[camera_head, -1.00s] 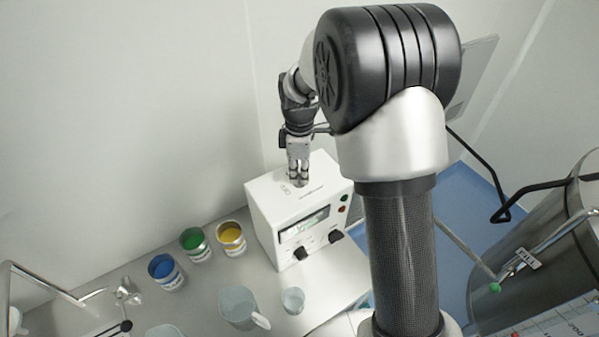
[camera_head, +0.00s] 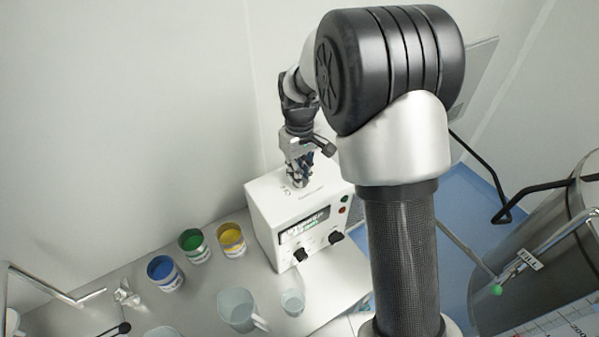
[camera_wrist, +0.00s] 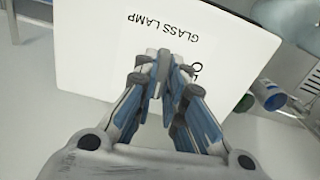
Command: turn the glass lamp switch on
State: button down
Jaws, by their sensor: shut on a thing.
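The white lamp box (camera_head: 272,205) stands on the bench in the head view. Its top, printed "GLASS LAMP", fills much of the wrist view (camera_wrist: 95,60). My gripper (camera_head: 297,183) points down onto that top. In the wrist view my gripper (camera_wrist: 163,75) has its fingertips close together around a small grey switch lever (camera_wrist: 163,66), shut on it. The switch's position, on or off, cannot be told.
The box front has a display (camera_head: 305,225), black knobs and green and red buttons. Blue (camera_head: 165,272), green (camera_head: 194,245) and yellow (camera_head: 231,239) paint cans stand left of it. A jug (camera_head: 238,310) and a beaker (camera_head: 292,301) stand in front. A wall is behind.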

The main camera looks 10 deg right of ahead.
jog(key=shift+m, duration=0.6)
jog(key=c, duration=1.7)
grip_release()
jog(key=shift+o, duration=0.2)
jog(key=shift+r, duration=0.1)
notch_tip(320, 180, up, 12)
jog(key=shift+s, duration=0.1)
